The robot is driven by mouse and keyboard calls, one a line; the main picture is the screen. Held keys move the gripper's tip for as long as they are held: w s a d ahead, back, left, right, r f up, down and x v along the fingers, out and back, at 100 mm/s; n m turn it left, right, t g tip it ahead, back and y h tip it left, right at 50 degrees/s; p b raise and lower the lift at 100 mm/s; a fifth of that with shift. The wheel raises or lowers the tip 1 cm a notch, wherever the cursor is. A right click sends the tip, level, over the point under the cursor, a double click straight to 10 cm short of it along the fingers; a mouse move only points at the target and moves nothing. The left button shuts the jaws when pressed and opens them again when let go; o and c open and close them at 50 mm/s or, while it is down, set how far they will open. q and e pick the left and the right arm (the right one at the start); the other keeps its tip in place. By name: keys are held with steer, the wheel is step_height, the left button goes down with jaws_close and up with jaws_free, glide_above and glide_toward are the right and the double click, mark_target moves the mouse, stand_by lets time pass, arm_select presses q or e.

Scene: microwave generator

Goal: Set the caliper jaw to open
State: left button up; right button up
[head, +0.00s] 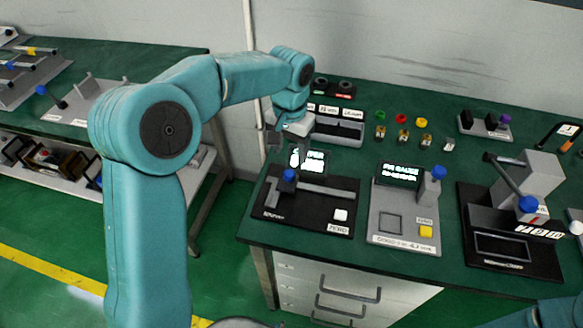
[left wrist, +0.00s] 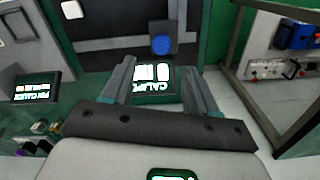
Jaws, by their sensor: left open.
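The caliper station is a black base (head: 272,212) at the front left of the green bench, with a grey bar across it. A blue knob (head: 289,174) sits on the dark sliding jaw at the bar's left end; the knob also shows in the left wrist view (left wrist: 162,44). Behind it is the lit caliper display (head: 307,161), seen between my fingers in the left wrist view (left wrist: 152,78). My left gripper (head: 289,151) is open and empty, just behind and above the knob, apart from it. My right gripper is out of view.
To the right stand a grey gauge station (head: 389,245) with a blue-topped post and a black press (head: 508,252) with a blue-knobbed lever. Behind are a grey tray (head: 345,132) and several coloured caps. Another bench (head: 165,58) stands at left across a gap.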

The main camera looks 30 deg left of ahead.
mark_target(290, 172)
arm_select(q)
step_height(290, 172, down, 8)
steer(key=shift+r, duration=0.15)
steer(key=shift+s+a, duration=0.15)
jaws_close()
steer(key=shift+w+d, duration=0.3)
steer(key=shift+d, duration=0.75)
steer(key=shift+w+d, duration=0.3)
steer(key=shift+d, duration=0.75)
steer(key=shift+w+d, duration=0.3)
steer(key=shift+d, duration=0.75)
